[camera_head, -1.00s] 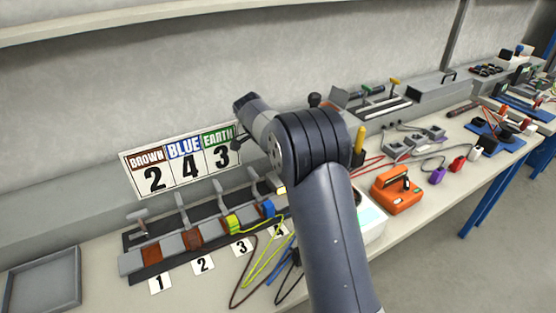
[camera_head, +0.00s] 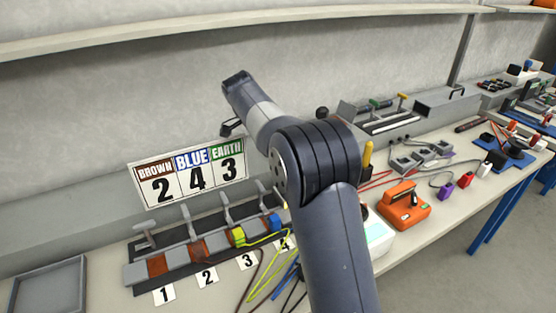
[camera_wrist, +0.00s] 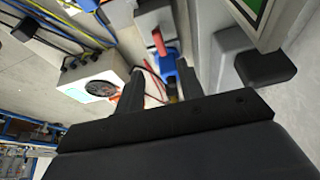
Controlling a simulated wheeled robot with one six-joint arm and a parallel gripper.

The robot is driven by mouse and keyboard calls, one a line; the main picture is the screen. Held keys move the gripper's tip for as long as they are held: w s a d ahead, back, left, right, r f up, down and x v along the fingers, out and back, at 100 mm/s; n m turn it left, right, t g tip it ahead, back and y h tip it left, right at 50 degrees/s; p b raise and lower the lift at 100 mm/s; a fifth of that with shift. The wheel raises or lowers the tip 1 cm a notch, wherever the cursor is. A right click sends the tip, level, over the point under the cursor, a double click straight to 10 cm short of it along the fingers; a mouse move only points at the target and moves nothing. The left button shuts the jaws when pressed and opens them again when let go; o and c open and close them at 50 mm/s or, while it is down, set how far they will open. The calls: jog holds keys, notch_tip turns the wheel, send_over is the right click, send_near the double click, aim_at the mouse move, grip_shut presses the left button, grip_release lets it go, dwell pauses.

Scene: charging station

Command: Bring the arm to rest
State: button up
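My gripper (camera_head: 232,127) is partly visible in the head view, in front of the wall above the sign and clear of the bench. In the wrist view my gripper (camera_wrist: 160,72) has two dark fingers standing apart, with no held thing visible between them. The fingertips are hard to see in the head view. My arm rises from the bottom centre, bends at a dark joint and points up and left. It hides part of the bench behind it.
A sign (camera_head: 188,181) reads brown 2, blue 4, earth 3. Below it is a terminal block (camera_head: 143,272) with levers, a yellow-green plug (camera_head: 238,237) and a blue plug (camera_head: 275,224). An orange device (camera_head: 404,205) and an empty grey tray (camera_head: 48,289) stand on the bench.

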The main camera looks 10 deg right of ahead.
jog(key=shift+a+r, duration=0.1)
jog(key=shift+r, duration=0.15)
jog(key=x, duration=1)
jog(key=shift+f, duration=0.35)
